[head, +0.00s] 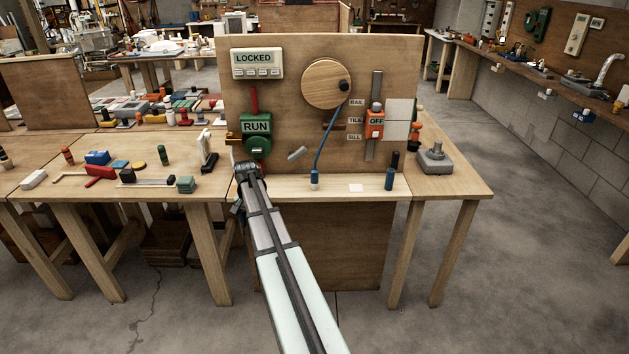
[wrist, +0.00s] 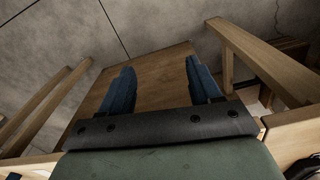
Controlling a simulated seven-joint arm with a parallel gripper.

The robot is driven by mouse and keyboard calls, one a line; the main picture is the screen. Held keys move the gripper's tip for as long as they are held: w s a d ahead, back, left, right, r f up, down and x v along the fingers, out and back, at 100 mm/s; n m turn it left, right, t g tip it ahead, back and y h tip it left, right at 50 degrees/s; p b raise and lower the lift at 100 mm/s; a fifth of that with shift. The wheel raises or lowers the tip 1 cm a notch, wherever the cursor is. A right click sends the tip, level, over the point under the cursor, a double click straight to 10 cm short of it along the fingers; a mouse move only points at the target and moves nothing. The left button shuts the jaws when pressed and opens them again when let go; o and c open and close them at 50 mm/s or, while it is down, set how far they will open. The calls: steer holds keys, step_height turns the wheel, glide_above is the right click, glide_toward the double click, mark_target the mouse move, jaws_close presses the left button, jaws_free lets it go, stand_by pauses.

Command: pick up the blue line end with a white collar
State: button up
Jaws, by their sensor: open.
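A blue line (head: 326,138) hangs from the round wooden disc (head: 326,84) on the upright board. Its blue end with a white collar (head: 314,181) is down at the board's narrow front ledge, and looks upright. My gripper (head: 238,210) is to the left of that end, apart from it, at the ledge's left front edge, and partly hidden by my arm in the head view. In the wrist view my gripper (wrist: 160,82) has its two blue fingers spread with nothing between them. The line end is not in the wrist view.
A grey piece (head: 297,153) is left of the line. The green RUN unit (head: 256,132) is above my gripper. A grey block with a knob (head: 435,159) stands on the right table.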

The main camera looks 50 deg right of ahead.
steer(key=d+r+m, duration=0.2)
steer(key=d+r, duration=0.3)
steer(key=d, duration=0.3)
steer(key=d+r+m, duration=0.2)
steer(key=d+r, duration=0.3)
steer(key=d, duration=0.3)
step_height(320, 180, up, 8)
steer(key=m, duration=0.3)
glide_above(315, 181)
steer(key=w+d, duration=0.1)
steer(key=shift+d, duration=0.15)
steer(key=f, duration=1.4)
steer(key=shift+w+a, duration=0.1)
steer(key=shift+a, duration=0.1)
steer(key=shift+r, duration=0.1)
steer(key=shift+c, duration=0.2)
jaws_close()
